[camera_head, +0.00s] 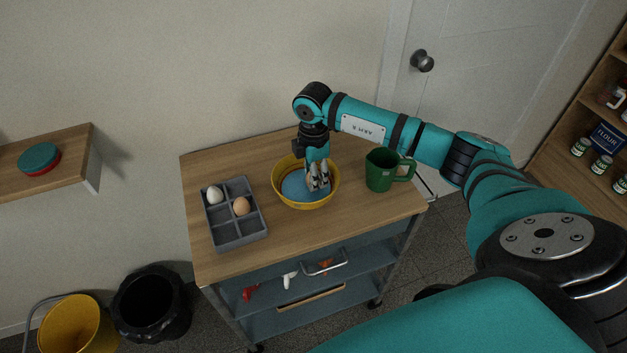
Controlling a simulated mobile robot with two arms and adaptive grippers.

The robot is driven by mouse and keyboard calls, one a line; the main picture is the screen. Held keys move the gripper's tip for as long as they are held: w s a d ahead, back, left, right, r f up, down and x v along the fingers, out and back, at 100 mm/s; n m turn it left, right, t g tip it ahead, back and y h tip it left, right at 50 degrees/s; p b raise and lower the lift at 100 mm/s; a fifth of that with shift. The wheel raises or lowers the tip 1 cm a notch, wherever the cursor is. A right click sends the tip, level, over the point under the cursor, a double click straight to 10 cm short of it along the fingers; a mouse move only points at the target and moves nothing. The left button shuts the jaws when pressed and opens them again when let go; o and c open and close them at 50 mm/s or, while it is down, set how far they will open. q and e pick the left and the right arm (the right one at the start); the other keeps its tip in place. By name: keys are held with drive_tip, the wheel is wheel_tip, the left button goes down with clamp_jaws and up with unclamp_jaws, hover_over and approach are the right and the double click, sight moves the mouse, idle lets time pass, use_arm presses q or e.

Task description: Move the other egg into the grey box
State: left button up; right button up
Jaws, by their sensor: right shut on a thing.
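The grey box (238,242) is a tray with compartments, on the left of the wooden cart top. A white egg (215,195) sits in its back left compartment and a brown egg (241,206) in its middle right one. My right gripper (319,184) points down inside the yellow bowl (306,204), near its right side. It is shut on a small pale thing, apparently an egg, mostly hidden by the fingers. The bowl has a blue inside. My left gripper is out of view.
A green mug (380,170) stands close to the right of the bowl, its handle to the right. The cart top (300,245) is bare in front of the bowl. A wall stands behind the cart. A black bin (151,303) and a yellow bucket (75,325) are on the floor at left.

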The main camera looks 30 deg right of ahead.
drive_tip(key=r, duration=0.3)
drive_tip(key=r+b, duration=0.1)
drive_tip(key=r, duration=0.3)
drive_tip(key=shift+a+r, duration=0.2)
drive_tip(key=shift+r, duration=0.1)
drive_tip(key=a+r+p, duration=0.3)
drive_tip(key=a, duration=0.7)
drive_tip(key=s+a+f+b, duration=0.1)
drive_tip(key=a+f+b, duration=0.2)
drive_tip(key=a+f, duration=0.3)
drive_tip(key=shift+a, duration=1.5)
drive_tip(key=shift+f, duration=0.1)
drive_tip(key=shift+f+b, duration=0.65)
drive_tip(key=shift+f, duration=0.35)
drive_tip(key=shift+f+b, duration=1.25)
drive_tip(key=shift+f, duration=0.6)
